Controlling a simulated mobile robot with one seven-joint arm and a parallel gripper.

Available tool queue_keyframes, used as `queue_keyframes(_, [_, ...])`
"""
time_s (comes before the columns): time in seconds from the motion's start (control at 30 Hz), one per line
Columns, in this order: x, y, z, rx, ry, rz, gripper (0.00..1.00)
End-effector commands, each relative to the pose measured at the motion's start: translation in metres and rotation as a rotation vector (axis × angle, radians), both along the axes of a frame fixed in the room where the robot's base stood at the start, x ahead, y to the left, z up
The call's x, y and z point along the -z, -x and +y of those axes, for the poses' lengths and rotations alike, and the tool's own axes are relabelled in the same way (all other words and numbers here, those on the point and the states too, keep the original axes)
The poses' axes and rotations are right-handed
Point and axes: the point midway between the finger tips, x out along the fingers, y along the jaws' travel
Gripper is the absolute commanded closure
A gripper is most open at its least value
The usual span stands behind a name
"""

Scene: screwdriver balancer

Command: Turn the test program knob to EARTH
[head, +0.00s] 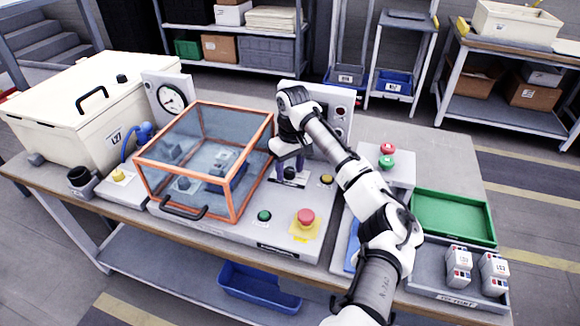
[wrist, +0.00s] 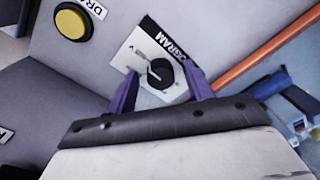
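The test program knob (wrist: 160,73) is a round black knob on a white label plate (wrist: 135,58) in the wrist view. Part of the word PROGRAM shows on a black strip, and a "V" shows beside the knob. The EARTH marking cannot be read. My gripper (wrist: 164,80) is open, its two purple fingers on either side of the knob with gaps showing. I cannot tell how far the fingertips are from the panel. In the head view my gripper (head: 291,172) points down at the grey console behind the green button; the knob is mostly hidden there.
A clear orange-framed guard box (head: 200,150) stands close left of my gripper. A yellow button (head: 326,180) sits just right, with a red emergency stop (head: 306,217) and green button (head: 264,216) in front. An upright panel (head: 335,100) stands behind.

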Motion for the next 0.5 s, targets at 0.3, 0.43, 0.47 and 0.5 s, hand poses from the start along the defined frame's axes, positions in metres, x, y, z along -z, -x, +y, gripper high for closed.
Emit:
queue_keyframes(0.3, [-0.0005, 0.0, 0.0001, 0.0, 0.0, 0.0, 0.89])
queue_keyframes(0.43, [-0.0006, 0.0, 0.0002, -0.002, 0.0, 0.0, 0.93])
queue_keyframes(0.47, [-0.0007, -0.0001, 0.0003, -0.004, 0.0, 0.0, 0.93])
queue_keyframes(0.5, [-0.0008, 0.0, 0.0003, -0.008, -0.001, 0.0, 0.93])
